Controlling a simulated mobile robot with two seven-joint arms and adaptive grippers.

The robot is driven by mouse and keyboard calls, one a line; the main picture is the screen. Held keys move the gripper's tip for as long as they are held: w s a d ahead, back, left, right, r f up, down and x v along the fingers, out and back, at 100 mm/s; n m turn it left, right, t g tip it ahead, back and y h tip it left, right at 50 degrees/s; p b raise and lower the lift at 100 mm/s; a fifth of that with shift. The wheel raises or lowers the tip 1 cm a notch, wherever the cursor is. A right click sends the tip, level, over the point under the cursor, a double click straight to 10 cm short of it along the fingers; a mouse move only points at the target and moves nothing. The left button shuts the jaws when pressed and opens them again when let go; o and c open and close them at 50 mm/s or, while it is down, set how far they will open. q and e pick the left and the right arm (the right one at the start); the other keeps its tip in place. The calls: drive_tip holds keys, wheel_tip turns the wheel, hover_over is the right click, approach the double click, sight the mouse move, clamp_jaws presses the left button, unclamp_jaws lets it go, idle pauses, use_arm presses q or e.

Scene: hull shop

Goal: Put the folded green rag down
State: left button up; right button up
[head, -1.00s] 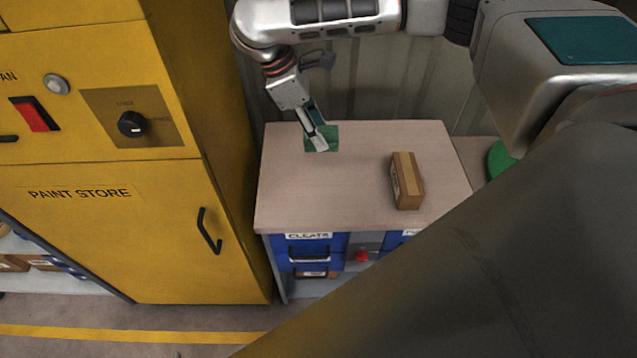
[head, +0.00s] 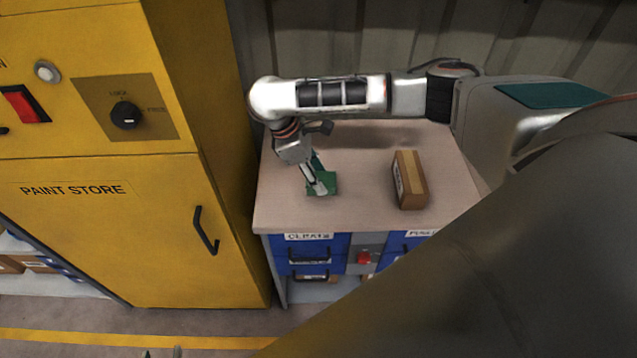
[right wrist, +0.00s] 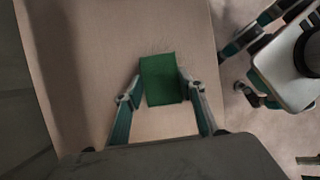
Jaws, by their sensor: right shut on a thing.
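The folded green rag (head: 327,183) is in my right gripper (head: 318,190), over the front left part of the tabletop (head: 285,205). In the right wrist view the rag (right wrist: 160,82) is a flat green rectangle between the two fingers of this gripper (right wrist: 158,88), which close on its sides. I cannot tell whether the rag touches the tabletop. Only the tips of my left gripper (head: 162,353) show at the bottom of the head view, spread apart. It also shows at the right of the right wrist view (right wrist: 245,72), open and empty.
A brown box (head: 409,181) lies on the tabletop to the right of the rag. Blue drawers (head: 312,260) are under the top. The yellow paint store cabinet (head: 120,235) stands close at the left. The tabletop between rag and box is clear.

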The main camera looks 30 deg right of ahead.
wheel_tip(320, 180, down, 2)
drive_tip(key=shift+f, duration=0.15)
use_arm(q)
drive_tip(key=shift+f, duration=0.55)
drive_tip(key=shift+s+r, duration=0.1)
drive_tip(key=shift+r, duration=0.05)
use_arm(e)
drive_tip(key=o, duration=1)
